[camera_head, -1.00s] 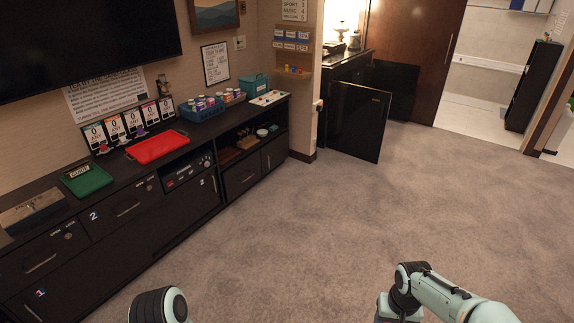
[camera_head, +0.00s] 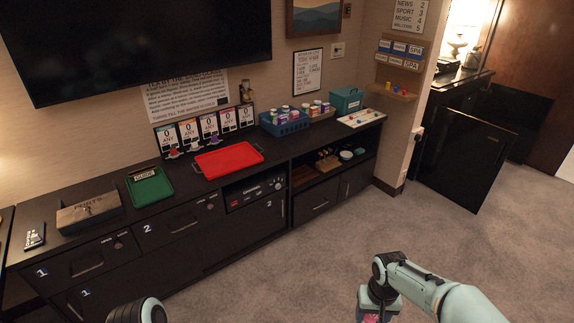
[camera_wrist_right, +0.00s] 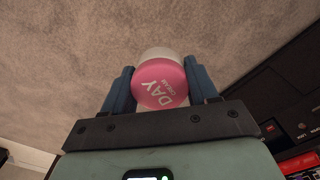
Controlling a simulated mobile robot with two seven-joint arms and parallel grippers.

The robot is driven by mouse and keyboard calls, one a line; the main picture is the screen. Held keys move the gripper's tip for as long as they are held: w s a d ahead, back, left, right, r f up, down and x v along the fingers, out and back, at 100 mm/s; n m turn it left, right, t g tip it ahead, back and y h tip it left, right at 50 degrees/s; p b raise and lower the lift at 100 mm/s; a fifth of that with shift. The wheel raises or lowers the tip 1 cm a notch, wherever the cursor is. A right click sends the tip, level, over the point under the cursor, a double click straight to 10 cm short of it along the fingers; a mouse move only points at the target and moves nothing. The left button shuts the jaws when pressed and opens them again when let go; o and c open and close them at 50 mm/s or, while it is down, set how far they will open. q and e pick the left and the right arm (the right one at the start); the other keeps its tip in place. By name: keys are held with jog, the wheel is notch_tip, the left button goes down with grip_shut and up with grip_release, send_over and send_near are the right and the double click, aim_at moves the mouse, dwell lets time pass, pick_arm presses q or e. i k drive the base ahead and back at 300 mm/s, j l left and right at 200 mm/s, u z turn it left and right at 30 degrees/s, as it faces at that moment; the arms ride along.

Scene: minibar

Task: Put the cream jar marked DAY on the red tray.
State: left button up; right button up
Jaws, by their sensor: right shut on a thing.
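The pink cream jar marked DAY (camera_wrist_right: 160,82) is held between the two blue fingers of my right gripper (camera_wrist_right: 162,88) in the right wrist view. Its whitish end points away from the palm. In the head view the right gripper (camera_head: 372,314) is at the bottom edge over the carpet, with a bit of pink at the frame edge. The red tray (camera_head: 228,160) lies on the dark cabinet top, up and left of the right gripper and well apart from it. The tray looks empty. Only a link of my left arm shows at the bottom; its gripper is out of view.
Open carpet (camera_head: 300,255) lies before the cabinet.

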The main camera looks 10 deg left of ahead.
aim_at(225, 157)
jog(key=i+u, duration=0.25)
jog(key=i, duration=0.4)
jog(key=i+l+u, duration=0.2)
jog(key=i, duration=0.5)
jog(key=i+u, duration=0.55)
jog(key=u, duration=0.2)
jog(key=i+l+u, duration=0.25)
jog(key=u, duration=0.15)
jog(key=i+l+u, duration=0.2)
jog(key=i+u, duration=0.15)
jog(key=i+l+u, duration=0.4)
jog(key=k+j, duration=0.1)
